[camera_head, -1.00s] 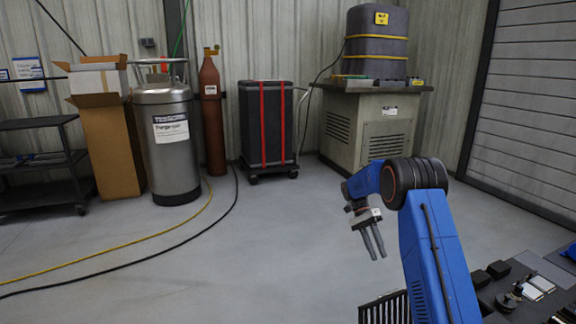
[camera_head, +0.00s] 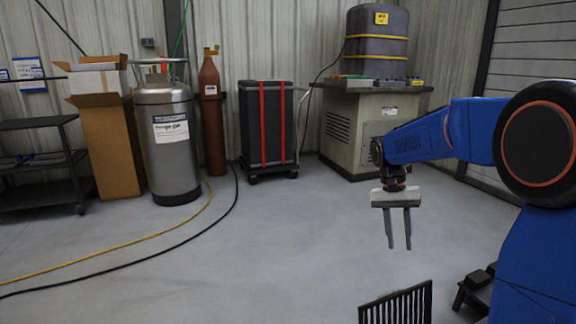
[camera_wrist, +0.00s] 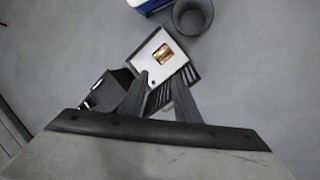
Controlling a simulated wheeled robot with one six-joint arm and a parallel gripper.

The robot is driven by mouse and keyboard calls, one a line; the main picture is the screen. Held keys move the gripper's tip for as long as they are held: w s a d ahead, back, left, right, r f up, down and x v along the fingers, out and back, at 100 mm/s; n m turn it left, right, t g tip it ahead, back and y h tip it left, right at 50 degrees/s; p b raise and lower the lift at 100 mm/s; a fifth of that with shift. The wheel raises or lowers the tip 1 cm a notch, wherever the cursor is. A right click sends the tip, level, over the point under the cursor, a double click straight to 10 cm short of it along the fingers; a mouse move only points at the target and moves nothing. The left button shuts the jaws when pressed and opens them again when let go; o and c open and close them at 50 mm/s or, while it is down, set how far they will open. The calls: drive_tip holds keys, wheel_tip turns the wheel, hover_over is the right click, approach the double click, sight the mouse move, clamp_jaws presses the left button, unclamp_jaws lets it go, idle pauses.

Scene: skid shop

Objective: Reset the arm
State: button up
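My gripper (camera_head: 399,247) hangs pointing down at the right of the head view, in free air over the grey floor. Its two fingers are parallel with a clear gap between them, and nothing shows between them. In the wrist view the two fingers (camera_wrist: 157,95) reach up from the gripper body, apart at their tips. My blue arm comes in from the right edge of the head view.
A slatted dark grille (camera_head: 397,304) is below my gripper. A machine cabinet (camera_head: 350,130), black wheeled case (camera_head: 278,125), brown cylinder (camera_head: 213,130) and steel tank (camera_head: 168,165) stand along the wall. Hoses (camera_head: 130,262) cross the floor at left. The middle floor is clear.

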drive_tip(key=s+a+r+n+t, duration=0.1)
drive_tip(key=s+r+n+t, duration=0.25)
drive_tip(key=s, duration=1.15)
drive_tip(key=s+a+f+n+t, duration=0.1)
drive_tip(key=s+f+t, duration=0.1)
drive_tip(key=s, duration=0.5)
drive_tip(key=s+f+n+t+y, duration=0.1)
drive_tip(key=s+f+t, duration=0.1)
drive_tip(key=s, duration=0.5)
drive_tip(key=shift+s+a+n+y, duration=0.3)
drive_tip(key=shift+s+a+n, duration=0.05)
drive_tip(key=shift+t, duration=0.25)
